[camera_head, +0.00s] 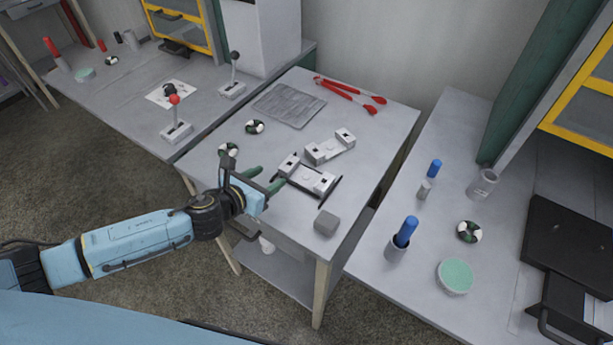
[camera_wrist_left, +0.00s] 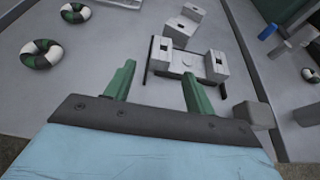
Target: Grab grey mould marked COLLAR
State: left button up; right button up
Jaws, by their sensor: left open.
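Two light grey mould-like pieces lie on the middle table, and no COLLAR marking is legible on either. The nearer mould (camera_head: 308,178) has raised end blocks and dark bars along its sides; it also shows in the left wrist view (camera_wrist_left: 188,66). The farther mould (camera_head: 328,149) lies just behind it, and shows at the top of the left wrist view (camera_wrist_left: 180,26). My left gripper (camera_head: 264,180) is open, its green fingers just left of the nearer mould in the head view. In the left wrist view the fingers (camera_wrist_left: 158,72) are apart with nothing between them.
A grey block (camera_head: 326,222) sits near the table's front edge. Two green-and-white rings (camera_head: 255,127) lie to the left. The right-hand table (camera_head: 405,275) holds blue-topped items and a green-filled bowl (camera_head: 454,276).

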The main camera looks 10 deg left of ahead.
aim_at(285, 167)
pick_arm(q)
jog(key=shift+b+x, duration=0.35)
jog(key=shift+x, duration=3.25)
jog(key=shift+d+r, duration=0.1)
jog(key=shift+d, duration=0.05)
grip_shut()
